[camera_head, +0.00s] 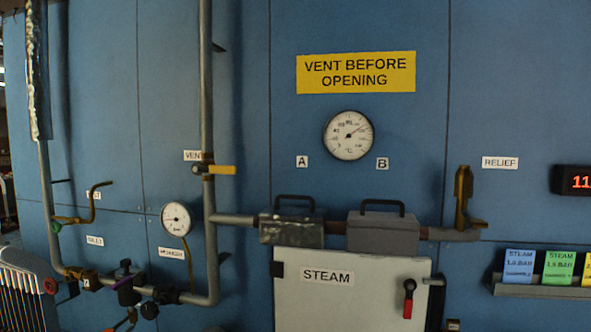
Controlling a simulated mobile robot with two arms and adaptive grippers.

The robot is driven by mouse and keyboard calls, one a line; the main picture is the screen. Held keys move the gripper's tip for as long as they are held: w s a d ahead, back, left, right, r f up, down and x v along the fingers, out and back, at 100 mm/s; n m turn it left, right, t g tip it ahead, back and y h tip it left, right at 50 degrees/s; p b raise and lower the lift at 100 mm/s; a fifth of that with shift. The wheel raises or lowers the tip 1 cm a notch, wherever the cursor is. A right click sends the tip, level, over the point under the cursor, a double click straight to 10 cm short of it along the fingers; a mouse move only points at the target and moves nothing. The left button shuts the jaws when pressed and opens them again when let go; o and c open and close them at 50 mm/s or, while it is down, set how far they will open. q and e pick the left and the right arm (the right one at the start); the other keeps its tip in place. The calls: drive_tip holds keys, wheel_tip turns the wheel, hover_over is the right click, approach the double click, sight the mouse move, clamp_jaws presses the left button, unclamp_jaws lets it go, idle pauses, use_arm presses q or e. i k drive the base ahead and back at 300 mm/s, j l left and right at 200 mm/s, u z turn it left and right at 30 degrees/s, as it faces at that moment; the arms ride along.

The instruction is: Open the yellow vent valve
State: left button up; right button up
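The yellow vent valve handle (222,170) is on the vertical grey pipe (207,110), just right of the white VENT label (192,155). The handle points right, level and crosswise to the pipe. The brown valve body (206,166) sits on the pipe at the handle's left end. Neither of my grippers is in the head view.
The pipe runs down past a small gauge (176,219) and joins a horizontal pipe (235,219) to two grey handled blocks (291,229) (375,230). Below is a STEAM cabinet (350,303) with a red handle (408,298). A ribbed white radiator-like object (22,290) stands lower left.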

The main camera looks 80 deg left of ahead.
sight(197, 168)
drive_tip(key=u, duration=3.2)
